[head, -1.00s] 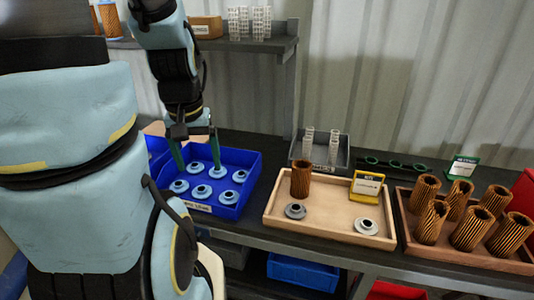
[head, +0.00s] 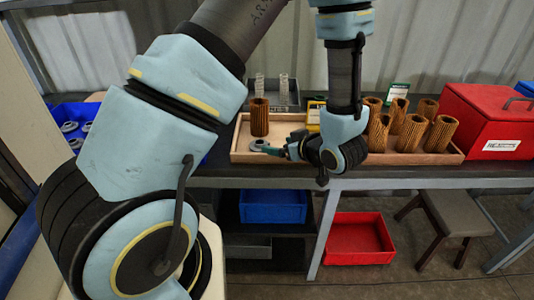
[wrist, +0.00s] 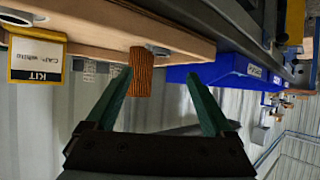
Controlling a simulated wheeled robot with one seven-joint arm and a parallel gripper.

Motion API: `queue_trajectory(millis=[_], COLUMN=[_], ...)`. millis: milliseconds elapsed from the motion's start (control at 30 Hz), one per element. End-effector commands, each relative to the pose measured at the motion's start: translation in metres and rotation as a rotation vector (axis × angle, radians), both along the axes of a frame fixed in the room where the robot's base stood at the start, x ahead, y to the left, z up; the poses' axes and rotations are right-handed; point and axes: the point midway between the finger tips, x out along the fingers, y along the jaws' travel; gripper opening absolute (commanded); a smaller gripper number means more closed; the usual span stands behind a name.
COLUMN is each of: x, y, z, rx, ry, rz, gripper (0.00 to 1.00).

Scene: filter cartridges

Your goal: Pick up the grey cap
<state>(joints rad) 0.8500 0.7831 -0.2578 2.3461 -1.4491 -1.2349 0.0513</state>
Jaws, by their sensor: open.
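The grey cap (head: 258,143) lies on the wooden tray (head: 241,131), in front of the upright brown pleated filter (head: 259,117). My gripper (head: 274,150) is open and empty. In the head view its green fingers point left, just to the right of the cap. The wrist view is upside down. There the grey cap (wrist: 158,50) shows ahead between the two fingers (wrist: 161,76), partly beside the filter (wrist: 142,73). No finger clearly touches the cap.
A yellow kit card (wrist: 36,56) stands by the tray. Several pleated filters (head: 411,126) stand at the right, near a red box (head: 490,115). A blue bin (wrist: 235,70) lies beyond the tray. A pale cap (wrist: 17,17) shows at the wrist view's edge.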

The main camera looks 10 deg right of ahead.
Motion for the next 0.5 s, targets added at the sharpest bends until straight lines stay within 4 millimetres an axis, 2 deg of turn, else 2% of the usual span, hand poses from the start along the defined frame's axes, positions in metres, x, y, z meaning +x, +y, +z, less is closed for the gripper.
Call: queue_trajectory(millis=[67,300,500], x=[0.003,0.032,0.045], y=[0.003,0.017,0.021], z=[-0.003,-0.018,-0.026], rx=[0.012,0.013,0.011], ry=[-0.008,-0.008,-0.008], rz=[0.009,0.011,0.008], gripper=[0.87,0.87,0.87])
